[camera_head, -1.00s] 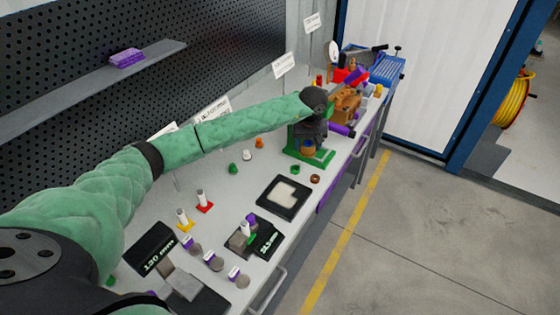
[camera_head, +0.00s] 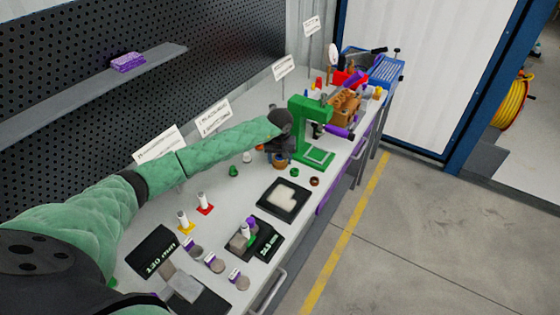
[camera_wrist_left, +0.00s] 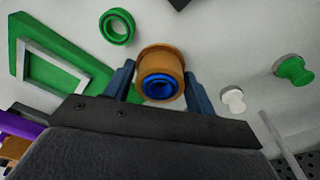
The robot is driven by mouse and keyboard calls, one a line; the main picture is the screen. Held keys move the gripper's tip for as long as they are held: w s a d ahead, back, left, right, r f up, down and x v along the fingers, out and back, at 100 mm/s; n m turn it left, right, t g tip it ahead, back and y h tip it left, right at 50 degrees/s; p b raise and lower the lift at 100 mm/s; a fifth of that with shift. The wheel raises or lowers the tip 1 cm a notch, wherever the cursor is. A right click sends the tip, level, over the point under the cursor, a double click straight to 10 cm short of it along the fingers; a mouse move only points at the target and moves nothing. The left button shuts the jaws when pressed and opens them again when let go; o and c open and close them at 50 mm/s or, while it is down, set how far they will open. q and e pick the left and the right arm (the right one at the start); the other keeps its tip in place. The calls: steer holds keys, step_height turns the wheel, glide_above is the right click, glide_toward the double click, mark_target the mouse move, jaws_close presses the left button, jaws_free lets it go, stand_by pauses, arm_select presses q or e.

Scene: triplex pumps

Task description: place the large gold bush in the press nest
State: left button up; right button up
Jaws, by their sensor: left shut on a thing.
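My left gripper (camera_head: 280,158) is shut on the large gold bush (camera_wrist_left: 160,73), with a finger on each side of it in the left wrist view. A blue ring shows inside the bush. In the head view the bush (camera_head: 280,162) hangs below my dark wrist, left of the green press (camera_head: 300,120). The press base (camera_head: 319,158) has a pale square outline; it also shows in the left wrist view (camera_wrist_left: 30,85), left of the bush and apart from it. My right gripper is not in view.
A green ring (camera_wrist_left: 117,26) lies near the press base. A white spool (camera_wrist_left: 233,99) and a green spool (camera_wrist_left: 293,70) stand on the other side. A brown ring (camera_head: 315,181) and a black tray (camera_head: 283,199) are on the bench. An orange pump part (camera_head: 344,105) is behind the press.

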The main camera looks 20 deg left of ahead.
arm_select(q)
steer(key=shift+f, duration=0.65)
steer(key=shift+f, duration=0.1)
steer(key=o, duration=1)
steer(key=shift+o, duration=0.3)
